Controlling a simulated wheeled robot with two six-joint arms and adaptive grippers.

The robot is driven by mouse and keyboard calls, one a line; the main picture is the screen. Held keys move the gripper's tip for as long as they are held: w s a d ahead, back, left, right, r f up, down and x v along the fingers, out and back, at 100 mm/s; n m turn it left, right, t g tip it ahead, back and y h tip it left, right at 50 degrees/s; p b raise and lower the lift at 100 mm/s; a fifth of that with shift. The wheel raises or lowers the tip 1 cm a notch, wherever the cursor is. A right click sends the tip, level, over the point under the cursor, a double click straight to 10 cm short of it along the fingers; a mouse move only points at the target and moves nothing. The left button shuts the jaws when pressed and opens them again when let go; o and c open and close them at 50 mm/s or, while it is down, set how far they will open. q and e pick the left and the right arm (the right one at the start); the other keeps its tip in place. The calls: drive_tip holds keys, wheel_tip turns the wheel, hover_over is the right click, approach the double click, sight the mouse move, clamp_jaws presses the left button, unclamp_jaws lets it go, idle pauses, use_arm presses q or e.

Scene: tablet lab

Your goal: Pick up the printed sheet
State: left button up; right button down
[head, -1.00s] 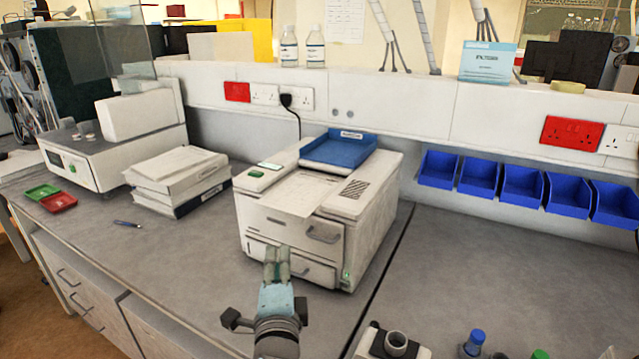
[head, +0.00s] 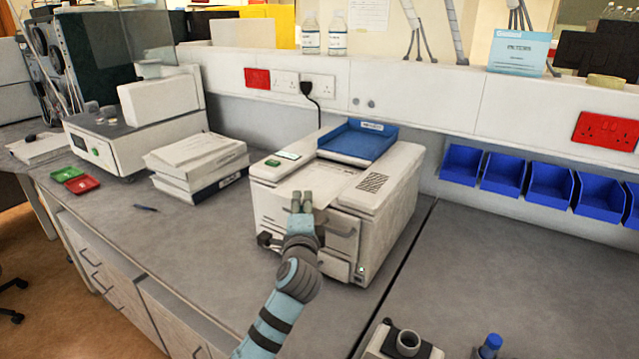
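The printed sheet (head: 322,178) is a pale page lying in the recess on top of the white printer (head: 390,205). Its near part is hidden behind my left gripper. My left gripper (head: 302,196) is at the printer's front upper edge, with its two fingertips pointing away from me over the near end of the sheet. The fingers look close together, but I cannot tell whether they are open or shut or whether they touch the sheet. My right gripper is not in view.
A blue tray (head: 355,143) sits on the printer's back. A stack of binders (head: 197,165) stands to the left, with a pen (head: 146,208) and green and red trays (head: 80,184) beyond. Blue bins (head: 550,185) hang at right. The bench right of the printer is mostly clear.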

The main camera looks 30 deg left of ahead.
use_arm(q)
drive_tip(key=shift+s, duration=0.15)
drive_tip(key=shift+c, duration=0.8)
clamp_jaws()
drive_tip(key=shift+r, duration=0.1)
